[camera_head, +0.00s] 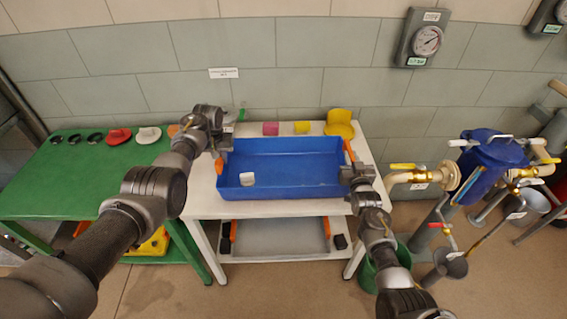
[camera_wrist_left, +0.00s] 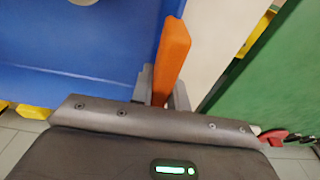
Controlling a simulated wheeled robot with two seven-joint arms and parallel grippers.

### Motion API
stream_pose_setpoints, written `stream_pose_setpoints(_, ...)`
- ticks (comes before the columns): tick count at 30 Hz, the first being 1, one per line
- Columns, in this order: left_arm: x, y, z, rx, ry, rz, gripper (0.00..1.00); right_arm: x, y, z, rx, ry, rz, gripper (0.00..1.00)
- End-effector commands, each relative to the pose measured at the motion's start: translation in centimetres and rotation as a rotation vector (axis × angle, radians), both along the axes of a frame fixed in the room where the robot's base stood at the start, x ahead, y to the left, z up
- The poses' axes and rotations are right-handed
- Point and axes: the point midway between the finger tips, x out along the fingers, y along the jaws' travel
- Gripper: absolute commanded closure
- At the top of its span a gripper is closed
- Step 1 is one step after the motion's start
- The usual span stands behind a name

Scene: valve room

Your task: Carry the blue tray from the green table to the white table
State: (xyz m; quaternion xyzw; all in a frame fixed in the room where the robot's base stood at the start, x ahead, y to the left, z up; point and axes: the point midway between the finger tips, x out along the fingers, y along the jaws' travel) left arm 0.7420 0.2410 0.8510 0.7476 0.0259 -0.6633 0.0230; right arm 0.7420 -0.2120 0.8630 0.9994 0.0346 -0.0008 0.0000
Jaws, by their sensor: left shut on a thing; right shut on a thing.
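The blue tray (camera_head: 285,187) is over the white table (camera_head: 202,195), with a small white object (camera_head: 247,179) inside it. I cannot tell whether its base touches the tabletop. My left gripper (camera_head: 218,148) is shut on the tray's left orange handle (camera_head: 219,166). The left wrist view shows that handle (camera_wrist_left: 172,60) between the jaws, beside the blue tray (camera_wrist_left: 100,50). My right gripper (camera_head: 350,172) is shut at the tray's right orange handle (camera_head: 349,150), partly hiding it. The green table (camera_head: 70,180) stands to the left.
Black rings (camera_head: 75,138), a red part (camera_head: 118,136) and a white part (camera_head: 148,135) lie along the green table's back. Yellow (camera_head: 340,124) and pink (camera_head: 270,128) items sit behind the tray. Pipes with a blue valve body (camera_head: 485,165) stand to the right.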

Motion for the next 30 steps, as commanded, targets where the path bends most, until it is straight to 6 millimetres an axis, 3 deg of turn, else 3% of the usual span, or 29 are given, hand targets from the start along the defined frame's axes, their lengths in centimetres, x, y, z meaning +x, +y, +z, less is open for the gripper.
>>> stream_pose_setpoints(3, 0.1, 0.0, -1.1, 0.0, -0.002, 0.0, 1.0, 0.1, 0.0, -1.0, 0.0, -0.004, 0.0, 1.0)
stream_pose_setpoints(4, 0.0, 0.0, -1.1, 0.0, 0.0, 0.0, 0.82, 0.0, 0.0, -1.1, 0.0, -0.001, 0.0, 0.82)
stream_pose_setpoints(9, 0.0, 0.0, -0.8, 0.0, 0.0, 0.0, 0.62, 0.0, 0.0, -0.8, 0.0, 0.0, 0.0, 0.62)
stream_pose_setpoints(20, 0.0, 0.0, -0.5, 0.0, 0.0, 0.0, 0.62, 0.0, 0.0, -0.8, 0.0, 0.0, 0.0, 0.62)
stream_pose_setpoints(26, -0.3, 0.0, 1.6, -0.001, -0.003, 0.001, 0.62, 0.0, 0.0, -0.8, 0.0, 0.0, 0.0, 0.62)
stream_pose_setpoints(30, -0.6, -0.1, 4.8, -0.002, -0.007, 0.001, 0.62, 0.0, 0.0, -0.8, 0.0, 0.0, 0.0, 0.62)
